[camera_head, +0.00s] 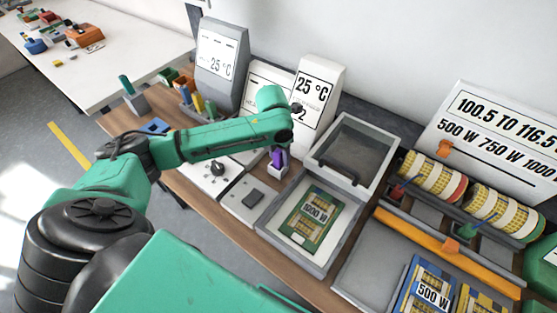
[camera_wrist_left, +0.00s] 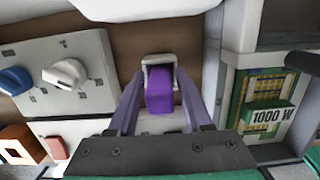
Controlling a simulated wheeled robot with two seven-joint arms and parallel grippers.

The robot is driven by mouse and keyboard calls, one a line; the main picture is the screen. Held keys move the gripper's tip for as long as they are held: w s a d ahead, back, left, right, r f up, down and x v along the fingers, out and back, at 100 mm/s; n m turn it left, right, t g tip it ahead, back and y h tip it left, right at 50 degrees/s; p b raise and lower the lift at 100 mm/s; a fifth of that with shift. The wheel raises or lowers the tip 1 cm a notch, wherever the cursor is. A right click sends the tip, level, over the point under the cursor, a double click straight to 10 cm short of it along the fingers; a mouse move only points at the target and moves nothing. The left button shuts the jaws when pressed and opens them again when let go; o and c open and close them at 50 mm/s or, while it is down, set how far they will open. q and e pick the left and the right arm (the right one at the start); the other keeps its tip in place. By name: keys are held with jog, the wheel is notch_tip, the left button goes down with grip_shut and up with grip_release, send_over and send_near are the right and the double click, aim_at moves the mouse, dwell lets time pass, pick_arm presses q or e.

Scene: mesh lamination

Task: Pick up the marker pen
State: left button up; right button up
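My left gripper (camera_head: 279,158) is lowered at the end of the green arm, over the machine area left of the open-lidded tray. In the left wrist view its purple-grey fingers (camera_wrist_left: 160,75) stand apart on either side of a purple block (camera_wrist_left: 160,95) with a grey bracket at its far end. Narrow gaps seem to show beside the block, and contact is unclear. I cannot tell which thing is the marker pen. Several coloured pen-like sticks (camera_head: 197,103) stand upright beside the left grey display, away from the gripper. My right gripper is not in view.
An open-lidded tray (camera_head: 262,222) holds a green 1000 W pack (camera_head: 318,213). A knob panel (camera_head: 212,172) lies left of the gripper. A 25 °C display (camera_head: 318,90) stands behind. Spools (camera_head: 432,176) and an orange bar (camera_head: 425,232) are at right.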

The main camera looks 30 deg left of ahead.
pick_arm(q)
grip_shut()
notch_tip(320, 180, up, 20)
jog(key=b, duration=0.1)
